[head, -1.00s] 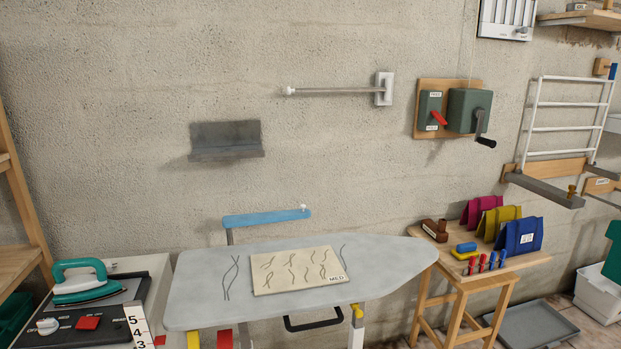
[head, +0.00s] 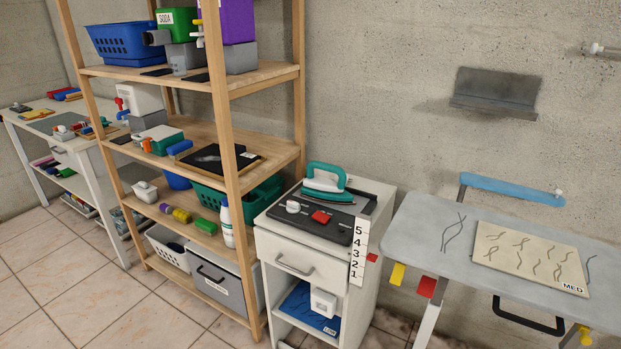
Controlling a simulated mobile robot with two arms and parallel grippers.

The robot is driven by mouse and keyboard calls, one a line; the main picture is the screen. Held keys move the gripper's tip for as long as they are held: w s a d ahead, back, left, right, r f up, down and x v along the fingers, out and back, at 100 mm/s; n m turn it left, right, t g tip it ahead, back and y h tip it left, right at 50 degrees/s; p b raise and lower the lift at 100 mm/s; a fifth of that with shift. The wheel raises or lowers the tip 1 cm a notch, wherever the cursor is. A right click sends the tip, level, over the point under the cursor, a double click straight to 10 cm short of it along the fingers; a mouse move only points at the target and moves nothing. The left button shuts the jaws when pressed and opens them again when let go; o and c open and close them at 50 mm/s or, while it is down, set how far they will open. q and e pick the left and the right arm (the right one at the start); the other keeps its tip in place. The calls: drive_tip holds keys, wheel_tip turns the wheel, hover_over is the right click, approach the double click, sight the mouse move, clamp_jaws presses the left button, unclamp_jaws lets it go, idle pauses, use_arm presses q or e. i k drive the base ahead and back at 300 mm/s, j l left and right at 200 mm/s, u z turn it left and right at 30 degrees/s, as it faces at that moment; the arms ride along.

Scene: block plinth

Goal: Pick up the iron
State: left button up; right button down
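Neither of my grippers shows in the head view.
A grey ironing board (head: 430,229) with a cloth marked MED (head: 530,258) stands right of the cabinet. A wooden shelf unit (head: 228,160) with bins and bottles stands left. A white table (head: 60,150) is farther left. Tiled floor (head: 130,315) is clear in front.

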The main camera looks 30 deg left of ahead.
sight(317, 188)
drive_tip(key=u, duration=1)
drive_tip(key=i+j, duration=0.1)
